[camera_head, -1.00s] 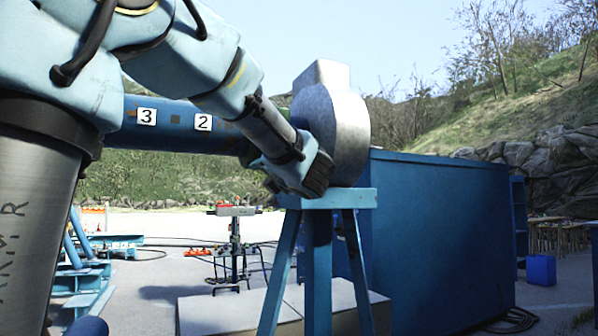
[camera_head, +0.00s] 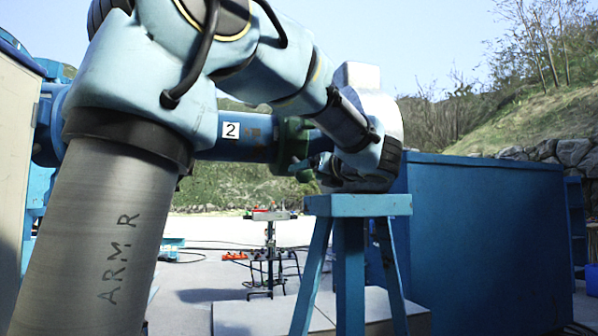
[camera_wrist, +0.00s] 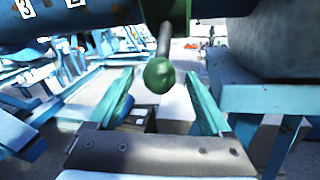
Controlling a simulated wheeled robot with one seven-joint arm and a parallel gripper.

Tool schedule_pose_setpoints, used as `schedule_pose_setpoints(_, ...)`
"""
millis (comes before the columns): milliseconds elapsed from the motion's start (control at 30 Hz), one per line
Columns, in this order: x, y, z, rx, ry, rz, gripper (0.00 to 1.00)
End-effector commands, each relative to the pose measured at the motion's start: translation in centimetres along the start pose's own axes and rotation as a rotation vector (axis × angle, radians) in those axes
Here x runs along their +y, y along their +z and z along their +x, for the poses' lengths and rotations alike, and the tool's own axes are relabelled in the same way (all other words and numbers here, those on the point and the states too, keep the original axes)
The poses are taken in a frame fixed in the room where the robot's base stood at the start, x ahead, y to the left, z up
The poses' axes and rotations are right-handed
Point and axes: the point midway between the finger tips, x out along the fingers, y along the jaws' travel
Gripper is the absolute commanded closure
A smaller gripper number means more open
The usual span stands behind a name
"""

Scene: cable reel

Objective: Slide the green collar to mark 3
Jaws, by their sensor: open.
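The green collar (camera_head: 293,140) sits around the blue horizontal bar (camera_head: 258,145), to the right of mark 2 (camera_head: 229,130) in the head view. In the wrist view the collar (camera_wrist: 168,8) is at the top edge, with a grey rod ending in a round green knob (camera_wrist: 159,75). My gripper (camera_wrist: 159,84) is open, one finger on each side of the knob in the picture; I cannot tell if they touch it. Mark 3 (camera_wrist: 25,8) shows at the wrist view's top left; in the head view my arm hides it.
A blue trestle (camera_head: 357,206) stands below my gripper, with a grey rounded block (camera_head: 372,95) behind my wrist. A large blue container (camera_head: 490,225) fills the right. A stand with red parts (camera_head: 271,235) is farther back on open paving.

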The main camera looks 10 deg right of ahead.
Motion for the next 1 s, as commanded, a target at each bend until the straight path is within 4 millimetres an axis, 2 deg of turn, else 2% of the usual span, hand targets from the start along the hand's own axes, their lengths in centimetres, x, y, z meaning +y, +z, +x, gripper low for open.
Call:
schedule_pose_setpoints(100,0.1,0.3,2.3,0.001,0.003,0.002,0.17)
schedule_pose_setpoints(300,0.0,0.2,5.0,0.0,0.0,0.002,0.17)
schedule_pose_setpoints(467,0.0,0.1,5.9,0.0,0.0,0.001,0.17)
schedule_pose_setpoints(733,0.0,0.0,6.0,0.0,-0.001,0.001,0.17)
schedule_pose_setpoints(1000,0.0,0.0,6.0,0.0,-0.001,0.001,0.46)
